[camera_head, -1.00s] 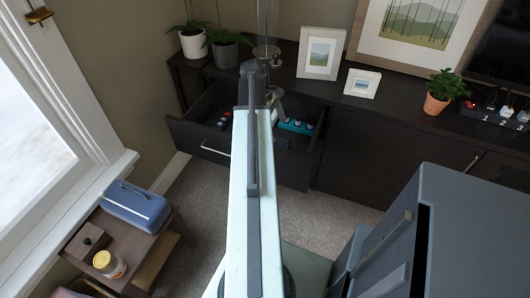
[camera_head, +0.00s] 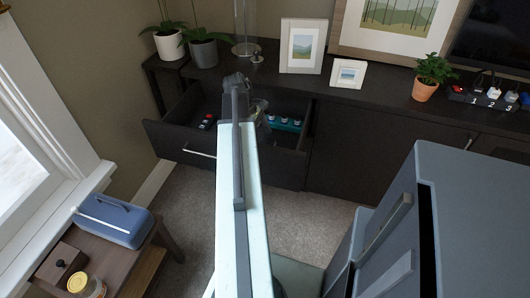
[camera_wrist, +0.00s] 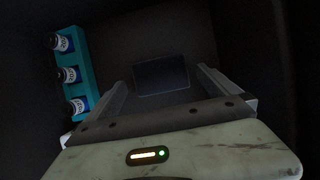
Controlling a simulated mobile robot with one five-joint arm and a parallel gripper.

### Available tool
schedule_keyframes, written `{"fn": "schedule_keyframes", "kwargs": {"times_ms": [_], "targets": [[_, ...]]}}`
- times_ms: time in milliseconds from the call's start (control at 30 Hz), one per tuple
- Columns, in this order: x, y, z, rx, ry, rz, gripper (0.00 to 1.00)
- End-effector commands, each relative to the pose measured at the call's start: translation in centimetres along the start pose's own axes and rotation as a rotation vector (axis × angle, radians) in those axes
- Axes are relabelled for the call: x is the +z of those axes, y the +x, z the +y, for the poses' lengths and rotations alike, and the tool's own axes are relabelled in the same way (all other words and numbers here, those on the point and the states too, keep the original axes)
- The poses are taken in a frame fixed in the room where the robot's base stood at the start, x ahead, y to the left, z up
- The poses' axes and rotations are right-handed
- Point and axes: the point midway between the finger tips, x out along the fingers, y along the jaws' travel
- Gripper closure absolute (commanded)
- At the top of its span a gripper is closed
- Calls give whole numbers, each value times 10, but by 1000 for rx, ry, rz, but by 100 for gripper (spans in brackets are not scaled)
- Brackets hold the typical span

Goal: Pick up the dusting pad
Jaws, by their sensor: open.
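A dark, flat rectangular pad (camera_wrist: 161,76) lies on the drawer floor in the wrist view, and it looks like the dusting pad. My gripper (camera_wrist: 162,84) is open, with one finger on each side of the pad in the picture. Whether the fingers are level with it I cannot tell. In the head view my arm reaches into the open drawer (camera_head: 180,145) of the dark cabinet. There the arm hides the pad and most of my gripper.
A teal rack (camera_wrist: 82,60) with several small bottles stands left of my gripper in the wrist view. A red-topped item (camera_head: 208,120) lies at the drawer's left. Drawer walls close in around my gripper. Frames and plants stand on the cabinet top (camera_head: 375,102).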

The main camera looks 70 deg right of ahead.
Motion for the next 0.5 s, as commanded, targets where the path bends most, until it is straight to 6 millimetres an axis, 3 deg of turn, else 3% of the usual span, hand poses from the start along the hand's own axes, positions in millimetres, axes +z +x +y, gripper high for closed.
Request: {"fn": "schedule_keyframes", "kwargs": {"times_ms": [33,100,333,367,500], "targets": [[-3,18,0,0,1,0,0],[-2,26,0,0,2,0,0],[0,23,0,0,0,0,0],[0,23,0,0,0,0,6],[-1,22,0,0,0,0,44]]}}
